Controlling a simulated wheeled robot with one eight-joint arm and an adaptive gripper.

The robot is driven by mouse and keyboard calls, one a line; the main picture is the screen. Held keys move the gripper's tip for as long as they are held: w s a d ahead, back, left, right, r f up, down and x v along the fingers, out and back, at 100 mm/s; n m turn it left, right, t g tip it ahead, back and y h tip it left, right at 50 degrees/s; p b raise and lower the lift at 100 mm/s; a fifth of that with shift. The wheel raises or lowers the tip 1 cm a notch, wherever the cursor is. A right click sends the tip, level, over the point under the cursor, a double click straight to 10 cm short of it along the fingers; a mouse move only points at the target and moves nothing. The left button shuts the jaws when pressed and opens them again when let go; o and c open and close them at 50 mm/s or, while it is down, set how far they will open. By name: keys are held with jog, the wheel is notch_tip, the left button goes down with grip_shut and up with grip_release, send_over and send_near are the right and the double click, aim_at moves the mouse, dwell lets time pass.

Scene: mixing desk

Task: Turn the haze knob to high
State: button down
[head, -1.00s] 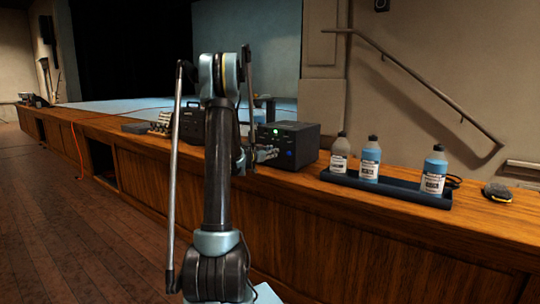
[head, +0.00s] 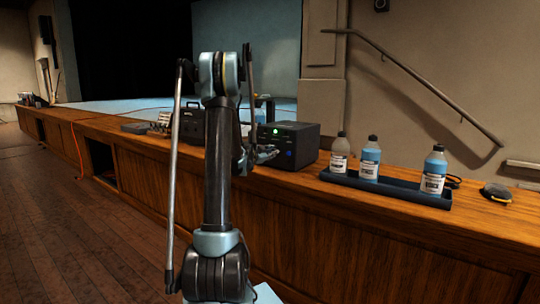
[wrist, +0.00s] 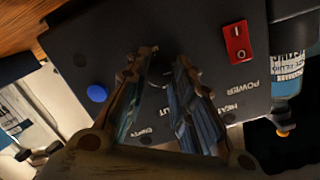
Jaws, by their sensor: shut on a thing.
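The dark haze machine (head: 306,147) stands on the wooden stage ledge, right of my arm in the head view. In the wrist view its front panel (wrist: 195,35) fills the upper middle, with printed labels including POWER and HEAT. My gripper (wrist: 163,64) is shut on a dark round knob (wrist: 158,78) on this panel; the fingers hide much of it. Its pointer mark and setting cannot be read. In the head view my gripper (head: 268,154) is small and in front of the machine's face.
A red rocker switch (wrist: 237,42) and a blue button (wrist: 97,93) flank my fingers. Right of the machine, a dark tray (head: 390,187) holds three bottles. A black case (head: 190,123) stands to its left. A dark round item (head: 497,192) lies far right.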

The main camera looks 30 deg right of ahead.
jog(key=c, duration=1.3)
grip_release()
jog(key=shift+w+f, duration=0.1)
jog(key=shift+c, duration=0.2)
jog(key=shift+a, duration=0.1)
jog(key=v, duration=1.2)
jog(key=shift+f, duration=0.1)
